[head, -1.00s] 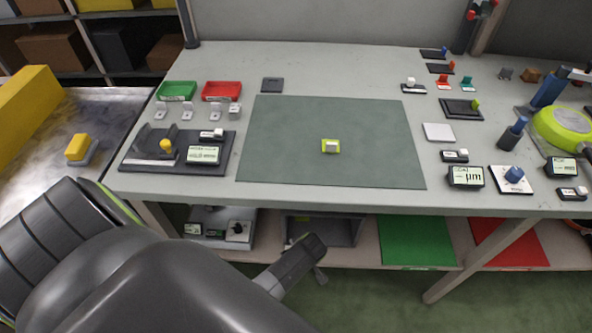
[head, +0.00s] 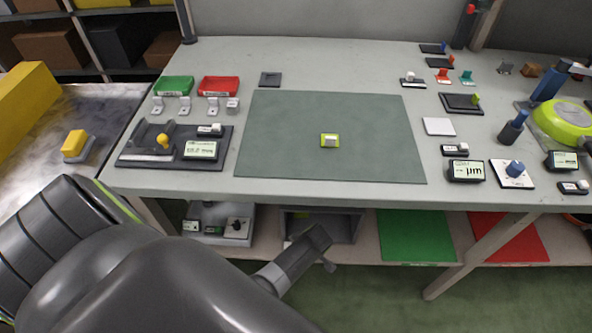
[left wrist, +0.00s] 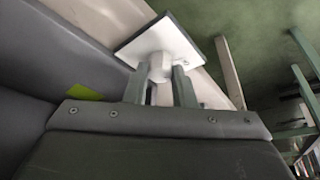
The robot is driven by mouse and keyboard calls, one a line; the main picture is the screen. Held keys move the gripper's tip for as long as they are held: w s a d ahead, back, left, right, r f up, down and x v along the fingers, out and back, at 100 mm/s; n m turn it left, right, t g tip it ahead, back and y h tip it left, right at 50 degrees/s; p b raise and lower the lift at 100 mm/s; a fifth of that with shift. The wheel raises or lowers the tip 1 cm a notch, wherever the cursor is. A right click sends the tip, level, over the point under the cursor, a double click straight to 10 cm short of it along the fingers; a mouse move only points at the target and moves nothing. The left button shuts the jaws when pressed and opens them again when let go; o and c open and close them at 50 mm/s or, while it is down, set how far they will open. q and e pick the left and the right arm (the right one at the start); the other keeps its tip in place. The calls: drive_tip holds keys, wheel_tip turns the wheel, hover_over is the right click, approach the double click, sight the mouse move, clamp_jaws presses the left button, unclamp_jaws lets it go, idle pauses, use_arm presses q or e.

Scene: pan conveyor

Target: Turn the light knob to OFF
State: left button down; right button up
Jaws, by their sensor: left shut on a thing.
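In the left wrist view a pale grey knob (left wrist: 158,67) stands on a white square plate (left wrist: 138,42). My left gripper (left wrist: 160,82) has its two fingers at either side of the knob and is shut on it. The plate is tilted in this view, and no OFF mark or pointer can be read on it. In the head view my left arm comes in from the lower left and reaches below the table's front edge. The knob cannot be made out there, and the left fingertips are not clear. My right gripper is not in view.
Several gauges and knobs stand at the right. Below are a shelf with a green panel (head: 417,236), a red panel (head: 505,237) and the bench legs.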

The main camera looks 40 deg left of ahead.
use_arm(q)
drive_tip(key=c, duration=1.3)
unclamp_jaws()
drive_tip(key=shift+o, duration=0.5)
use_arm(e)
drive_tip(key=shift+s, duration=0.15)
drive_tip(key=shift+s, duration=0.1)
use_arm(q)
drive_tip(key=shift+d+r+p, duration=0.25)
drive_tip(key=shift+r+p, duration=0.4)
drive_tip(key=shift+p, duration=0.05)
drive_tip(key=p+v, duration=0.4)
drive_tip(key=shift+s+d+r, duration=0.1)
drive_tip(key=shift+r, duration=0.25)
drive_tip(key=p+v, duration=0.9)
drive_tip(key=v, duration=0.2)
drive_tip(key=shift+p, duration=0.3)
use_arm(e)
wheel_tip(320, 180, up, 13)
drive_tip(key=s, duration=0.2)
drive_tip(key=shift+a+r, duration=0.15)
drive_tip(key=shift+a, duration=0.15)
use_arm(q)
drive_tip(key=shift+d, duration=0.15)
